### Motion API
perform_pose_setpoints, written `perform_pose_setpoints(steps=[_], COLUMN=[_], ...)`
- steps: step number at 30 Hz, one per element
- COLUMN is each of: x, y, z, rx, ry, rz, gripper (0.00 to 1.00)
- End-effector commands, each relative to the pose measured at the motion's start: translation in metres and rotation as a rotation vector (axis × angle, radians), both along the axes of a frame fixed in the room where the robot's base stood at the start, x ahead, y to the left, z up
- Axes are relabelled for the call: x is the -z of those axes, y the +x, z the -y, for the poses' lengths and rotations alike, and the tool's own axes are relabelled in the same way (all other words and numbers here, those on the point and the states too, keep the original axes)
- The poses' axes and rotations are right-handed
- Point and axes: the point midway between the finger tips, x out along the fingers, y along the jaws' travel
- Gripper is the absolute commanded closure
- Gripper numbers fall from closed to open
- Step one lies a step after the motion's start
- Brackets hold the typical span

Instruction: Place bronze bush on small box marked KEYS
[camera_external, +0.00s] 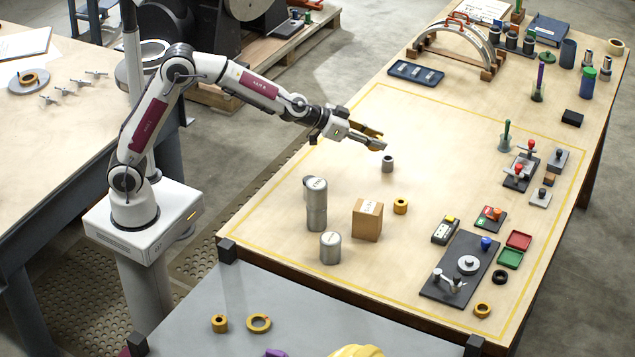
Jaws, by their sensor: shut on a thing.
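My gripper (379,139) is in the upper middle of the external view, over the table and inside the yellow outline. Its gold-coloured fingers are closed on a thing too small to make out. A short grey hollow cylinder (387,163) shows just below the fingertips; I cannot tell whether they touch it. A bronze-coloured bush (400,206) stands on the table beside a brown cardboard box (367,219). This box has a small marking on top that I cannot read, so I cannot tell if it says KEYS.
Grey metal cylinders (316,205) and (330,248) stand left of the box. A dark plate with fittings (463,268) and red and green trays (518,240) lie to the right. More bronze-coloured rings (258,323) are on the grey front table.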

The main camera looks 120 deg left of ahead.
Motion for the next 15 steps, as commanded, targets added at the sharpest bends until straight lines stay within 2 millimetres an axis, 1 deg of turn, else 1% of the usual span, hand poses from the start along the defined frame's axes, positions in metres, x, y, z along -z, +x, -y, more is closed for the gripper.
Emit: perform_pose_setpoints(steps=[15], x=[-0.011], y=[0.011], z=[0.012], rx=[-0.017], ry=[0.0], rz=[0.003], gripper=[1.0])
